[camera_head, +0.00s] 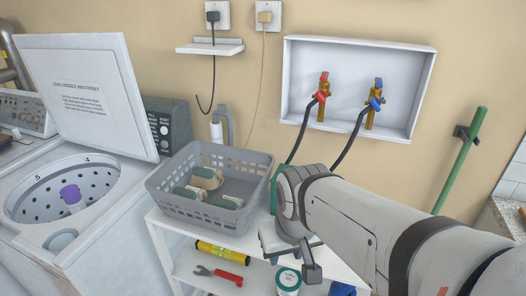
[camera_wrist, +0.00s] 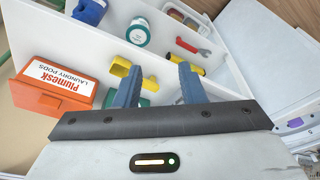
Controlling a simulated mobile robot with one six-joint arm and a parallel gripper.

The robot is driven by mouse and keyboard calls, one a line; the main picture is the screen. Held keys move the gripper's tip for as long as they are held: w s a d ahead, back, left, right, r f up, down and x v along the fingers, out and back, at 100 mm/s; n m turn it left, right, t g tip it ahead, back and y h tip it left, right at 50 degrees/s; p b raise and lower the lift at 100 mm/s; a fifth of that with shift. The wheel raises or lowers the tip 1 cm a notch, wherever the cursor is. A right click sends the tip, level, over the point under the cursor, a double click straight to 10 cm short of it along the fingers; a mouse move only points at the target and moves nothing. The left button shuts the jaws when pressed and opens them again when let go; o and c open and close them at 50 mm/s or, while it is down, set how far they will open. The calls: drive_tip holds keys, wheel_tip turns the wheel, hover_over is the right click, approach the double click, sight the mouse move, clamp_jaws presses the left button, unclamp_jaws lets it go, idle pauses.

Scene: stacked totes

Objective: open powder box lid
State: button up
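My gripper (camera_wrist: 160,68) shows in the wrist view with its two blue fingers apart and no object clearly held between them. A yellow piece (camera_wrist: 124,70) and small green parts (camera_wrist: 143,102) show around and behind the fingers; I cannot tell whether they touch. In the head view a green box (camera_head: 274,190) stands right of the grey basket, mostly hidden behind my arm. It may be the powder box; its lid cannot be made out. An orange box (camera_wrist: 58,88) labelled "Plumesk Laundry Pods" stands left of the fingers in the wrist view.
The grey basket (camera_head: 165,199) with several items stands on the white shelf unit (camera_head: 163,249). A yellow cylinder (camera_head: 222,252), red-handled wrench (camera_head: 228,276) and teal-lidded jar (camera_head: 288,279) lie lower. The washer's lid (camera_head: 90,115) stands open at left. Hoses hang from the wall taps (camera_head: 322,90).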

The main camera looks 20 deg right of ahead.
drive_tip(key=shift+o, duration=0.4)
drive_tip(key=shift+d, duration=0.1)
drive_tip(key=shift+o, duration=0.8)
drive_tip(key=shift+w+d+r, duration=0.1)
drive_tip(key=shift+w+r, duration=0.05)
drive_tip(key=shift+w, duration=0.05)
drive_tip(key=shift+o, duration=1.2)
drive_tip(key=w+d+r+m+h, duration=0.1)
drive_tip(key=w+d+r+m, duration=0.2)
drive_tip(key=w, duration=0.7)
drive_tip(key=shift+w+d+r+m+t+p, duration=0.2)
drive_tip(key=shift+w+r+m+t+p, duration=0.1)
drive_tip(key=shift+r+p, duration=0.15)
drive_tip(key=w+d+r+m+h, duration=0.25)
drive_tip(key=w+d, duration=0.25)
drive_tip(key=w, duration=0.5)
drive_tip(key=shift+m+y, duration=0.45)
drive_tip(key=x, duration=0.4)
drive_tip(key=p+x, duration=0.1)
drive_tip(key=x, duration=0.3)
drive_tip(key=shift+w+f, duration=0.2)
drive_tip(key=shift+w, duration=0.1)
